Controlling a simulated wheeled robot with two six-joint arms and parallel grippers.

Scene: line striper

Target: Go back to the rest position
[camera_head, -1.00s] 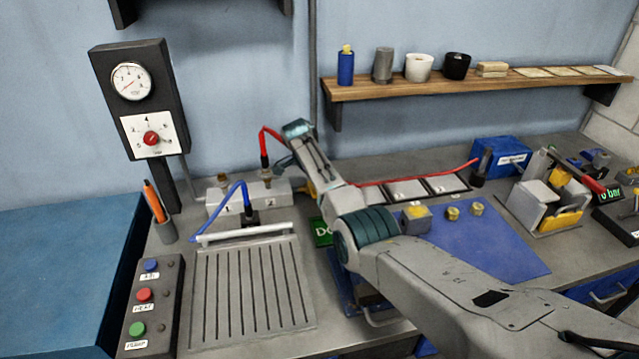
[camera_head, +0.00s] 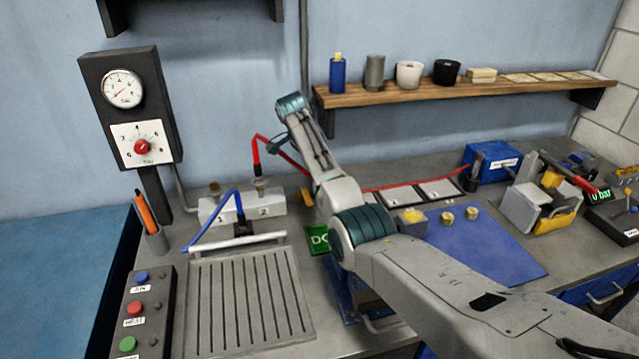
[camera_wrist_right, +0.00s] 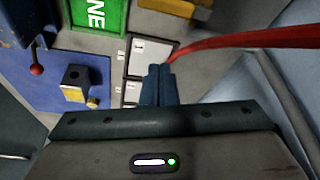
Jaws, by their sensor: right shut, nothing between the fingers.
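My right arm comes in from the lower right in the head view and bends upward in front of the bench, its upper end above the two-socket block. My right gripper (camera_wrist_right: 158,88) shows in the wrist view with its blue-grey fingers shut together and nothing between them. It is above the bench near white cards (camera_wrist_right: 150,55) and a red hose (camera_wrist_right: 240,42). In the head view the fingers cannot be made out clearly behind the arm. My left gripper is not in view.
A block with sockets (camera_head: 240,207) has red and blue hoses. A gauge post (camera_head: 130,105), button box (camera_head: 142,308) and slotted plate (camera_head: 250,300) stand left. A blue mat (camera_head: 480,250) and shelf (camera_head: 450,88) lie right.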

